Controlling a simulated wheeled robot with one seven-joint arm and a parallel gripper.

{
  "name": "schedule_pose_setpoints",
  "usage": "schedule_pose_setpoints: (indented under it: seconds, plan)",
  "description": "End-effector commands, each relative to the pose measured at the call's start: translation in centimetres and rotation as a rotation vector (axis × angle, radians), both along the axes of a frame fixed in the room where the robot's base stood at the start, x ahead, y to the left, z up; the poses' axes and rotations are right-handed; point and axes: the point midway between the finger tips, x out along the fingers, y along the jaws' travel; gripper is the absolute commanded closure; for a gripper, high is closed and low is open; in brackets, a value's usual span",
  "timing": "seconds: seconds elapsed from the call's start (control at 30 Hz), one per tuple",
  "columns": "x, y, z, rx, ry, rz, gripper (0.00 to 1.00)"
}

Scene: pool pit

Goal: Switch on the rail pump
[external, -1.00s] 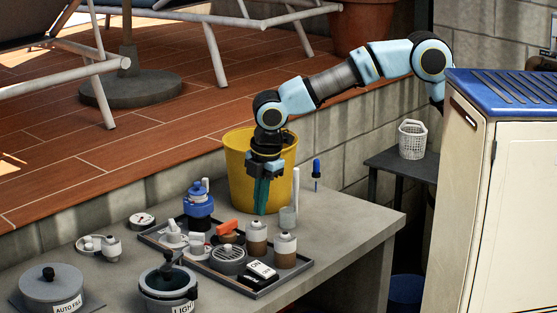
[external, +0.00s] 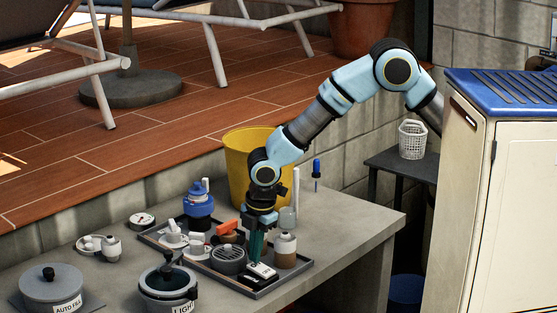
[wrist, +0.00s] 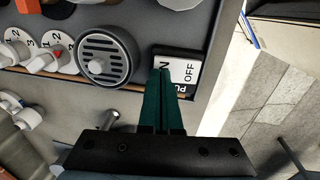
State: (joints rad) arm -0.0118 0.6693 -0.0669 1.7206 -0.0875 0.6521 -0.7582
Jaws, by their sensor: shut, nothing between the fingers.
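The pump switch (external: 263,271) is a small black box with a white face at the front right of the dark tray. In the wrist view the switch (wrist: 188,73) shows "OFF", part of "ON" and the letters "PU"; the rest is hidden behind my fingers. My gripper (external: 255,260) points down at it with its green fingers shut and empty. In the wrist view my fingertips (wrist: 164,72) overlap the "ON" end of the switch face. I cannot tell whether they touch it or which way it is set.
A round slotted grille (external: 228,260) sits just left of the switch. A brown bottle (external: 285,252) stands close to its right. White numbered valves (wrist: 40,58) are farther along the tray. A yellow bucket (external: 237,165) stands behind. The counter right of the tray is clear.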

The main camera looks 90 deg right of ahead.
Motion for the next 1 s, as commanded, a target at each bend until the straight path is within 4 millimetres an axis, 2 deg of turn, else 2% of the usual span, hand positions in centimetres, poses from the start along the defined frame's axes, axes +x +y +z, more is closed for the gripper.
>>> schedule_pose_setpoints:
  seconds: [0.47, 0.57, 1.0]
  plan:
    - [0.1, -0.1, -0.8, 0.000, 0.000, -0.001, 1.00]
    - [0.2, -0.4, -1.6, 0.000, 0.000, -0.003, 1.00]
    - [-0.1, 0.0, -1.1, -0.001, 0.002, 0.000, 1.00]
